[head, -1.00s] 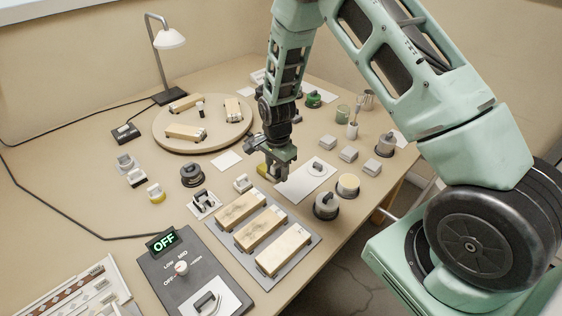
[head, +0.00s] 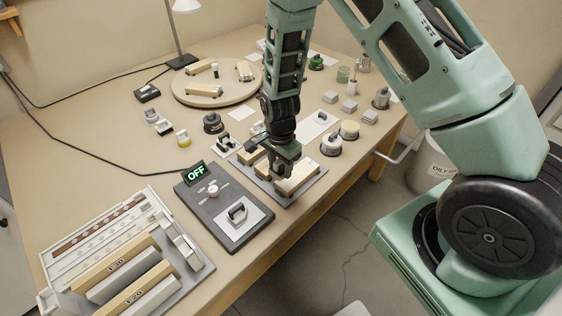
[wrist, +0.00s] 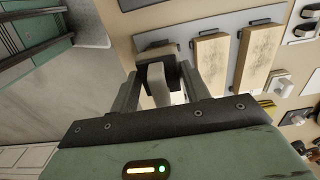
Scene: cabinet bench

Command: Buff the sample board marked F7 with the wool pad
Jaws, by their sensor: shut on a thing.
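My gripper (head: 287,153) is over the near right part of a grey tray (head: 284,203) that holds three pale wooden boards. In the wrist view my gripper (wrist: 160,88) is shut on the grey upright handle of a dark-based pad (wrist: 157,72). I cannot tell if the pad is wool or touches a board. The nearest board (head: 298,180) lies partly under the gripper. No F7 mark is readable.
A rack (head: 190,280) with marked boards stands at lower left. Round pots (head: 349,130) and grey blocks (head: 349,105) lie at right. A round turntable (head: 216,100) is behind. The front edge is close.

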